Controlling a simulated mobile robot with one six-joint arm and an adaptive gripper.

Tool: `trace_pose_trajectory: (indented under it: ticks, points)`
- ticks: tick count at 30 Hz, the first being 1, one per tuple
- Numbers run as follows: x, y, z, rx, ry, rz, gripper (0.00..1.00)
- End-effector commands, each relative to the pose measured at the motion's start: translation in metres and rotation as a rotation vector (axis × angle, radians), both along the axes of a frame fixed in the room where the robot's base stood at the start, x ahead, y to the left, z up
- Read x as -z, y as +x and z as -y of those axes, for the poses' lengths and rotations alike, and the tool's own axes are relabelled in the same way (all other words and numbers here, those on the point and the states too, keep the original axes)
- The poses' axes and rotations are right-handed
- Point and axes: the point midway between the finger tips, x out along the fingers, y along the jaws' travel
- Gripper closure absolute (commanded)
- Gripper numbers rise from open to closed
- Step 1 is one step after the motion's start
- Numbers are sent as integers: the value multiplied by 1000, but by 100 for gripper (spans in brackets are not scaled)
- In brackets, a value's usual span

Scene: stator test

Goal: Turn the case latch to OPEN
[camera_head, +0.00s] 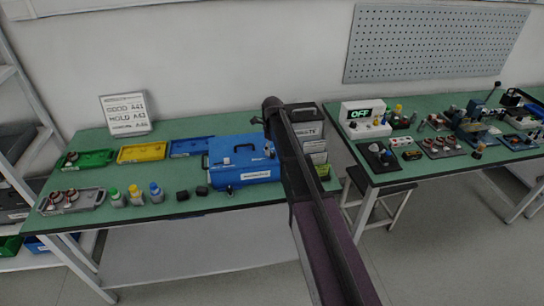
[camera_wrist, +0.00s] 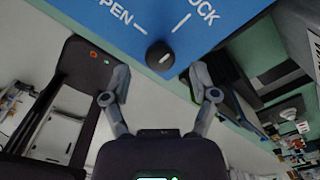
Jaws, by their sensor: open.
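The blue case (camera_head: 240,150) stands on the green bench in the head view, with a handle on top. In the wrist view its blue face (camera_wrist: 206,14) fills the top, with white OPEN and LOCK lettering and a line by each word. The black latch knob (camera_wrist: 160,55) sits below these lines. A small pale mark on it appears to slant toward the LOCK side, but is hard to read. My gripper (camera_wrist: 159,82) is open, its two fingers on either side of and short of the knob, apart from it. I cannot make out the gripper in the head view.
Green (camera_head: 96,159), yellow (camera_head: 142,152) and blue (camera_head: 190,147) trays lie left of the case. Several small bottles and black parts stand along the front edge. A grey case (camera_head: 305,120) stands to the right, partly behind my arm. A second bench holds instruments.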

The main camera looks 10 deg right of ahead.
Motion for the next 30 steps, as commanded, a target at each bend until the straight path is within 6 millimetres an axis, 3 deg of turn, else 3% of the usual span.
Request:
trace_pose_trajectory:
  ticks: [7, 21, 23, 29, 30]
  points:
    - [15, 0, 0, 0, 0, 0, 24]
    - [18, 0, 0, 0, 0, 0, 24]
    - [18, 0, 0, 0, 0, 0, 39]
    - [18, 0, -2, -1, 0, 0, 98]
    - [18, 0, -2, -1, 0, 0, 100]
